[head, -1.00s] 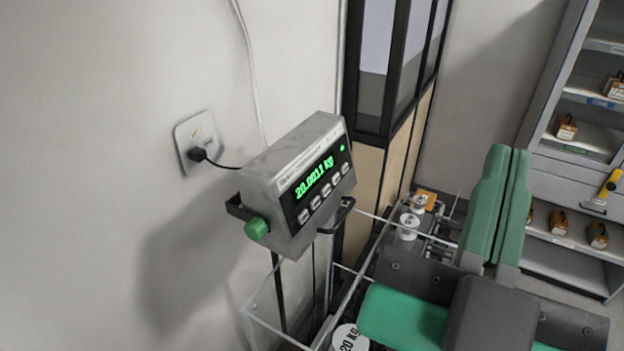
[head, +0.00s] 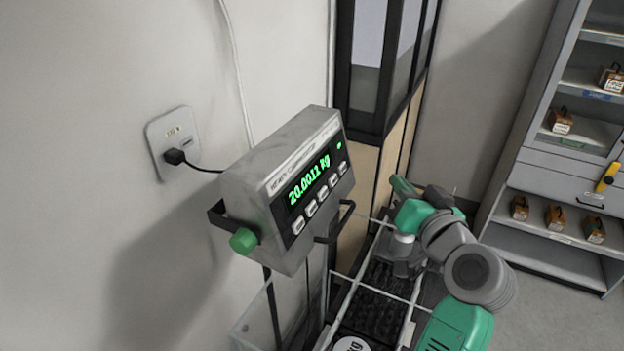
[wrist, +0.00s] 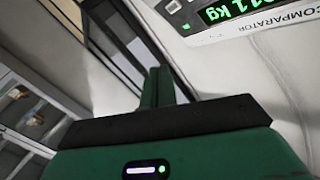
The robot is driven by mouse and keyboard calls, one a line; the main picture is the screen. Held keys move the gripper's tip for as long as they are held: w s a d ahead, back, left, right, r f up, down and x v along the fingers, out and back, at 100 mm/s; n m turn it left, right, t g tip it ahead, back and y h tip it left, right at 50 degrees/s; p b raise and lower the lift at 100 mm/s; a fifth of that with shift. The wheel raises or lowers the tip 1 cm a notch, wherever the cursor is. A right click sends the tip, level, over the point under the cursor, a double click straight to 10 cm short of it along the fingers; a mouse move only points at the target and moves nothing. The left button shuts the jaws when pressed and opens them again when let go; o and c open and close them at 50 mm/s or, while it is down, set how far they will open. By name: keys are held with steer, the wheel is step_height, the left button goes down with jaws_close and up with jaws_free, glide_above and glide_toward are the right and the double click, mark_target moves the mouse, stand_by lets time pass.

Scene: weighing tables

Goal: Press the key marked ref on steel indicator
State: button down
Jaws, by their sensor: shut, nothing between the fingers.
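The steel indicator (head: 285,180) stands on a post beside the left wall in the head view. In the wrist view, the shut fingers (wrist: 158,85) point up the picture. Part of the indicator (wrist: 240,22) shows upside down at the top right, cut off by the edge.
A green knob (head: 243,241) and a dark bracket are at the indicator's side. A wall socket (head: 172,143) with a plugged cable is to the left. Below are a clear-walled enclosure and a round weight (head: 352,344). Shelves (head: 560,185) with small boxes stand at right.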

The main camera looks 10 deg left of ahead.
steer(key=shift+w+a+f+g+y, duration=0.3)
steer(key=shift+w+f+y, duration=0.1)
steer(key=shift+f, duration=0.2)
steer(key=shift+a, duration=0.1)
glide_toward(337, 170)
steer(key=w, duration=0.3)
steer(key=shift+w+a+f+b, duration=0.1)
steer(key=shift+w+a+b, duration=0.1)
steer(key=shift+a+b, duration=0.35)
steer(key=shift+a, duration=0.15)
stand_by(1.3)
steer(key=shift+w+a+f, duration=0.1)
steer(key=shift+a, duration=0.2)
